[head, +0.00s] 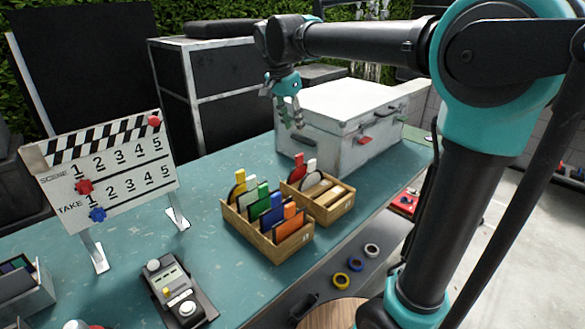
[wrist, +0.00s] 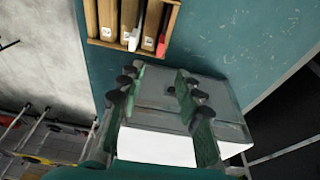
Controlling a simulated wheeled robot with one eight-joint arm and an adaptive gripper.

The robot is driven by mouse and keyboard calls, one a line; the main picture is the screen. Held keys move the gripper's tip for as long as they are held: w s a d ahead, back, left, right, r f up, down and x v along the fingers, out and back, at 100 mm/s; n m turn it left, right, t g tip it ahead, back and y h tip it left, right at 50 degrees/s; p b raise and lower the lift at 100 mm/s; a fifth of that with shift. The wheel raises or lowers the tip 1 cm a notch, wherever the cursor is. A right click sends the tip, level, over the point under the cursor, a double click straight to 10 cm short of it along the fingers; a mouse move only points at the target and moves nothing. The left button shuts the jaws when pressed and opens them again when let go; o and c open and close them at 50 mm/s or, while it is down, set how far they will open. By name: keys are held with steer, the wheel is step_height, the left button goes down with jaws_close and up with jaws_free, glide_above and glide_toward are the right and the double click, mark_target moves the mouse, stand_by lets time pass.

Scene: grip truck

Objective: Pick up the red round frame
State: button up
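The red tab of a frame, taken as the red round frame (head: 299,161), stands at the back-left end of the rear wooden box (head: 333,213), beside a white-tabbed frame (head: 311,167). Most of its body is hidden in the box. In the wrist view the red tab (wrist: 161,46) shows at the box's right end, above and beyond the fingertips. My gripper (head: 290,123) hangs above the table in front of the white case, higher than the box and apart from it. In the wrist view its fingers (wrist: 158,80) are spread, with nothing between them.
A front wooden box (head: 264,247) holds frames with yellow, green, blue and orange tabs. A white case (head: 345,110) stands close behind the boxes. A clapperboard (head: 110,175) and a control panel (head: 178,291) are at the left. Teal tabletop (head: 213,186) is clear left of the boxes.

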glide_toward(301, 164)
step_height(301, 164, down, 5)
steer(key=w, duration=0.3)
steer(key=shift+s+d+x, duration=0.15)
steer(key=shift+s+x, duration=0.05)
steer(key=shift+x, duration=0.75)
steer(key=shift+s+d+x, duration=0.15)
steer(key=shift+x, duration=0.85)
steer(key=shift+s+d+x, duration=0.15)
steer(key=shift+s+x, duration=0.05)
steer(key=shift+x, duration=0.75)
jaws_close()
